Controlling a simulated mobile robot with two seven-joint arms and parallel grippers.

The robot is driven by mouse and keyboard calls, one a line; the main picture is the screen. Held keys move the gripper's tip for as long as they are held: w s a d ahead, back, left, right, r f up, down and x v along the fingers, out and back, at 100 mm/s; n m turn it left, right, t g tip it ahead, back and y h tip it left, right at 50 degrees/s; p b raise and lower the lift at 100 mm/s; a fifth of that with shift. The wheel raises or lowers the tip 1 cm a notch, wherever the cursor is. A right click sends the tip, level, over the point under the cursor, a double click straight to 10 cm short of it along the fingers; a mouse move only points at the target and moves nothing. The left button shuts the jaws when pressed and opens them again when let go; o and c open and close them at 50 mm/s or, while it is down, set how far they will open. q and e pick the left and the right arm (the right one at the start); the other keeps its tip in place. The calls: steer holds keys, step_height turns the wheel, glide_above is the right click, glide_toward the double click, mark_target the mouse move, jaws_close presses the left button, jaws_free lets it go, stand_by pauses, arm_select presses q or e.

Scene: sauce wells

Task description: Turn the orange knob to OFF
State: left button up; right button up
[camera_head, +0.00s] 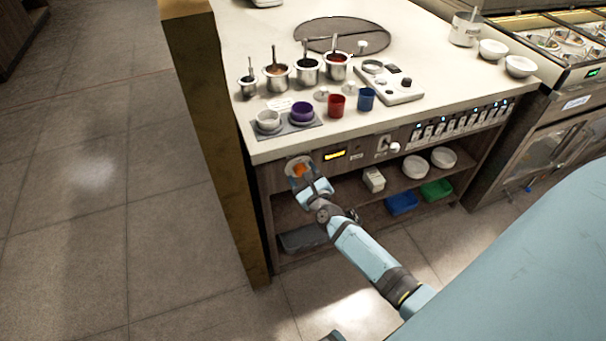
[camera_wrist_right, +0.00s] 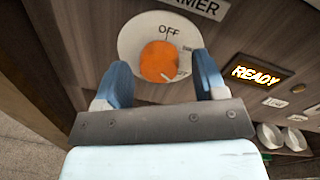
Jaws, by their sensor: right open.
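The orange knob (camera_wrist_right: 159,61) sits on a round white dial plate (camera_wrist_right: 130,40) on the counter's front panel. The word OFF is at the top of the plate. A pale pointer mark on the knob points to the lower right, away from OFF. In the head view the knob (camera_head: 299,170) shows just beyond my right gripper (camera_head: 306,180). In the wrist view my right gripper (camera_wrist_right: 165,88) is open, with one blue finger on each side of the knob. I cannot tell whether the fingers touch it. My left gripper is not in view.
A lit READY display (camera_wrist_right: 256,76) is right of the dial. Above, the countertop (camera_head: 262,150) holds several metal pots, a red cup (camera_head: 336,105) and a blue cup (camera_head: 366,99). Shelves below hold a blue bin (camera_head: 401,203) and a green bin (camera_head: 437,190). Floor at left is clear.

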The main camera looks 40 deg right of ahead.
steer(key=shift+w, duration=0.25)
steer(key=c, duration=0.9)
